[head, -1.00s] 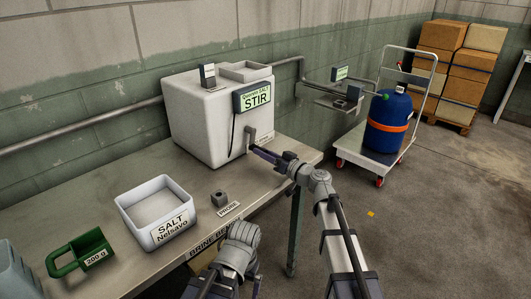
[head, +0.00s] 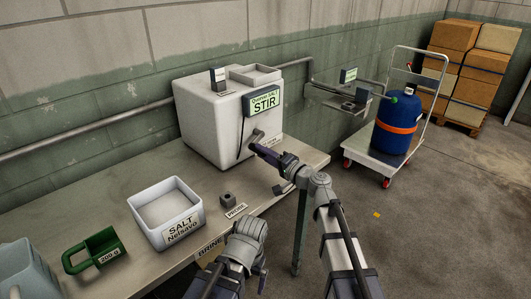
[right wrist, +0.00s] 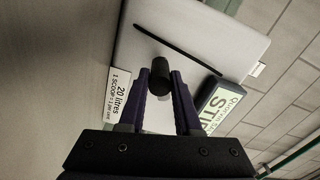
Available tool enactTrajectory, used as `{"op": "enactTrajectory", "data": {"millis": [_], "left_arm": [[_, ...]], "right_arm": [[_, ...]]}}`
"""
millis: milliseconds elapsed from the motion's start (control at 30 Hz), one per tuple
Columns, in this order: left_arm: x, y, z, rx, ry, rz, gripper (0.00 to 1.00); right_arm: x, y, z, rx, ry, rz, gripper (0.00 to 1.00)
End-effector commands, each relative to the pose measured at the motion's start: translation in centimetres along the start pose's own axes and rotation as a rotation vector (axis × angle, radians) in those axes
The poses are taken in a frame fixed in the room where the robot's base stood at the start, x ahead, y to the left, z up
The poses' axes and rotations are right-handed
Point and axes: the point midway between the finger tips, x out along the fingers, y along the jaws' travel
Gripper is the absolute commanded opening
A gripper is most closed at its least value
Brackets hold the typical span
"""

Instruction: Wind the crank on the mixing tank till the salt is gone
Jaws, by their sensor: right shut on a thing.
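The white mixing tank (head: 205,125) stands at the bench's far end, its display (head: 262,102) reading STIR. A grey crank (head: 257,136) sits low on its front. My right gripper (head: 257,150) is at the crank's end. In the right wrist view my right gripper (right wrist: 160,95) is shut on the dark crank handle (right wrist: 160,72), one finger on each side. The salt inside the tank is not visible. My left arm is folded at the bottom middle of the head view; its fingers are not clear enough to read.
A trolley (head: 365,160) with a blue drum (head: 395,130) stands right of the bench.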

Motion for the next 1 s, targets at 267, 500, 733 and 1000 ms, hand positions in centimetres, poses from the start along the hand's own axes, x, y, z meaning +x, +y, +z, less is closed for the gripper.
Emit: {"op": "enactTrajectory", "data": {"millis": [267, 500, 733, 1000], "left_arm": [[-1.6, -0.2, 0.1, 0.0, 0.0, 0.0, 1.0], [-2.9, -0.3, 0.2, 0.0, 0.0, 0.0, 1.0], [-4.0, -0.4, 0.2, 0.0, 0.0, 0.0, 1.0], [-5.2, -0.5, 0.3, 0.0, 0.0, 0.0, 1.0]], "right_arm": [[0.0, -1.7, -0.1, 0.264, 0.002, -0.001, 0.0], [0.0, -2.9, -0.3, 0.493, 0.002, -0.002, 0.0], [0.0, -4.0, -0.8, 0.711, 0.003, -0.002, 0.0], [0.0, -5.0, -1.6, 0.967, 0.002, -0.002, 0.0]]}}
